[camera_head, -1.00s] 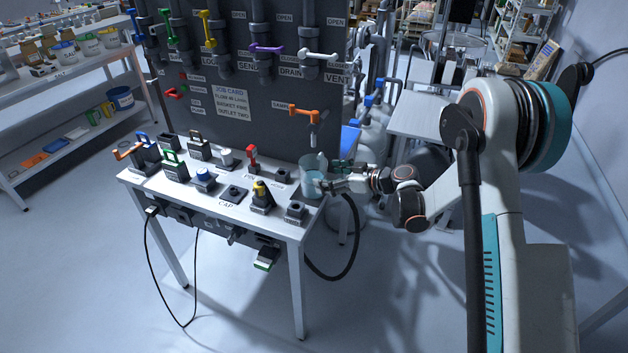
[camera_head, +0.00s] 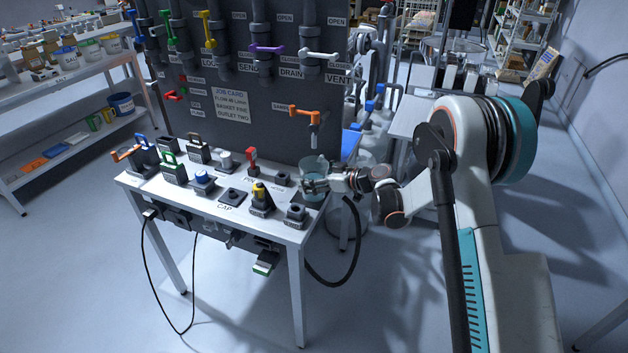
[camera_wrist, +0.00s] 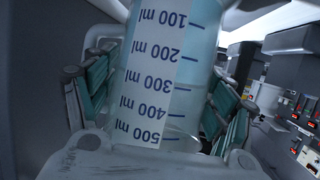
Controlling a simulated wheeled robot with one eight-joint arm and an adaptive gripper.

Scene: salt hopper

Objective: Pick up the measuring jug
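The measuring jug (camera_head: 314,165) is clear and stands upright at the right end of the white bench, under the orange-handled tap. In the wrist view the jug (camera_wrist: 160,75) fills the middle, with its white scale reading upside down from 100 to 500 ml. My gripper (camera_head: 314,185) is at the jug, reaching in from the right. In the wrist view my gripper (camera_wrist: 163,95) has a teal-padded finger on each side of the jug. The fingers look spread, and I see no clear grip. Whether either pad touches the wall is hard to tell.
The orange tap handle (camera_head: 304,112) and its spout sit on the dark panel just above the jug. A dark block (camera_head: 295,214) and a yellow-topped piece (camera_head: 259,196) stand nearby on the bench (camera_head: 235,214). A black hose (camera_head: 352,245) hangs below its right end.

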